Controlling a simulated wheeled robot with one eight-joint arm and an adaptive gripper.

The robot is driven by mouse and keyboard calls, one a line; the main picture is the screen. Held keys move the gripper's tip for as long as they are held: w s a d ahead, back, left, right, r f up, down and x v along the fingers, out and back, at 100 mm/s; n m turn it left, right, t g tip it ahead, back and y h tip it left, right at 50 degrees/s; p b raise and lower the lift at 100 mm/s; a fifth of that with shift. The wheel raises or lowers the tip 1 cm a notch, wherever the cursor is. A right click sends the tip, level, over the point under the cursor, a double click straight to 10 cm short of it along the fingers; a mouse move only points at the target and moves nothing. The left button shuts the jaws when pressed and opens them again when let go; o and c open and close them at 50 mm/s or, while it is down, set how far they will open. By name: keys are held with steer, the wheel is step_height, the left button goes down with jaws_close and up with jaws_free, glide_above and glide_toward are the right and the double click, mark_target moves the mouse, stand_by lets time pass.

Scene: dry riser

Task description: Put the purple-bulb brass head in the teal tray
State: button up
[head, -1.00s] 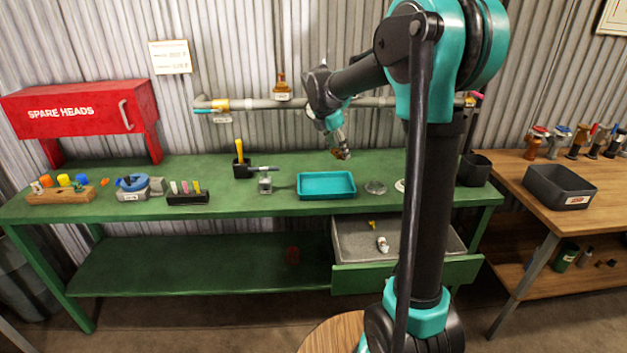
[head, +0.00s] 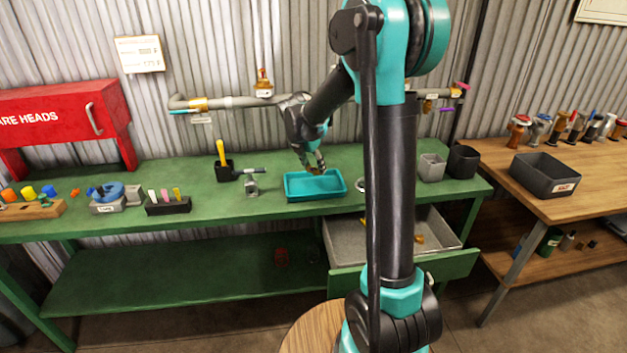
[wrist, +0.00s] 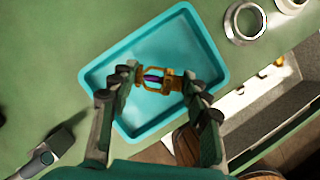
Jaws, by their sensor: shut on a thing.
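The purple-bulb brass head (wrist: 153,80) is a small gold frame with a purple bulb across its middle. My gripper (wrist: 155,84) is shut on it, one finger on each side, in the wrist view. The teal tray (wrist: 205,45) lies behind it in that view, with the head over its floor. In the head view my gripper (head: 315,167) is just above the teal tray (head: 318,195) on the green bench. The head itself is tiny there. I cannot tell whether it touches the tray floor.
A metal ring (wrist: 230,22) lies beside the tray on the bench. A small vise-like tool (head: 252,183) stands left of the tray. An open drawer (head: 340,243) with small parts is below the bench front. A black bin (head: 545,176) sits on the wooden table.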

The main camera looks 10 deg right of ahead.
mark_target(316, 186)
steer(key=shift+f, duration=2.85)
steer(key=shift+f, duration=0.15)
steer(key=o, duration=1.3)
steer(key=v, duration=1.2)
steer(key=s+d+f+m+y, duration=0.1)
steer(key=s+f+m, duration=0.3)
steer(key=s+m, duration=0.5)
steer(key=s+d+f+m+y, duration=0.1)
steer(key=s+d+f+m, duration=0.3)
steer(key=s+m, duration=0.5)
steer(key=s+d+f+m+t+y, duration=0.1)
steer(key=s+f+m, duration=0.3)
steer(key=s+m, duration=0.5)
steer(key=shift+s+d+f, duration=0.1)
steer(key=shift+s+d, duration=0.05)
steer(key=shift+d, duration=0.65)
